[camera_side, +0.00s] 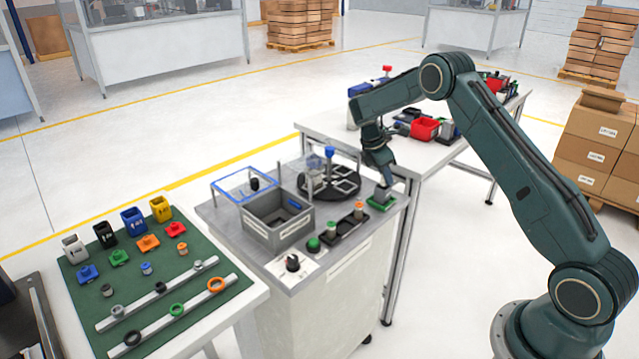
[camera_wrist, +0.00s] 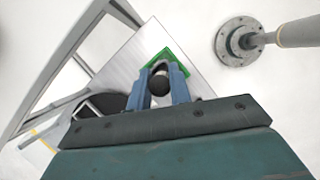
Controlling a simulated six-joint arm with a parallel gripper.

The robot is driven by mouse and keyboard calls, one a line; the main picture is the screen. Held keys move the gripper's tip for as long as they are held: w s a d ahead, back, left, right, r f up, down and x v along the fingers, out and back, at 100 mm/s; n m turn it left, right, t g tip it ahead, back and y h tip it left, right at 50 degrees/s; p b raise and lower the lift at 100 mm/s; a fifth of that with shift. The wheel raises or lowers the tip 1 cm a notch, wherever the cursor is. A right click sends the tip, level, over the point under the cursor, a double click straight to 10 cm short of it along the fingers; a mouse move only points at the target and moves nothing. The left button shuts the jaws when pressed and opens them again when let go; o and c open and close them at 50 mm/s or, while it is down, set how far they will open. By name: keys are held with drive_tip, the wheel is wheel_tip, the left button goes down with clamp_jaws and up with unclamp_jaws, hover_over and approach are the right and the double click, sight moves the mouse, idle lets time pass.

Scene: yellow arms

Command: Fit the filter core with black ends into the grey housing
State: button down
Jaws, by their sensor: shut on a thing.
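My gripper (camera_side: 383,184) points down over the small green tray (camera_side: 372,207) at the right corner of the grey workbench. In the wrist view its two blue fingers (camera_wrist: 161,88) are shut on the filter core (camera_wrist: 159,85), whose round black end shows between them. A grey housing (camera_side: 382,196) appears to stand in the green tray, directly under the fingers. The green tray also shows in the wrist view (camera_wrist: 178,61) behind the fingers. The core's lower end is hidden, so I cannot tell whether it is inside the housing or above it.
A black tray (camera_side: 345,231) with green-topped and orange-topped parts lies to the left of the green tray. Behind are a black round table (camera_side: 345,190) and a grey bin (camera_side: 272,235). A green mat (camera_side: 85,300) with several small parts is at far left.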

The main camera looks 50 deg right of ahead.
drive_tip(key=shift+f, duration=0.55)
idle(0.8)
drive_tip(key=shift+r, duration=0.15)
idle(0.7)
drive_tip(key=c, duration=1.2)
unclamp_jaws()
drive_tip(key=shift+r, duration=0.1)
drive_tip(key=v, duration=1.3)
drive_tip(key=shift+a+r, duration=0.15)
drive_tip(key=shift+r, duration=0.1)
drive_tip(key=shift+r, duration=0.1)
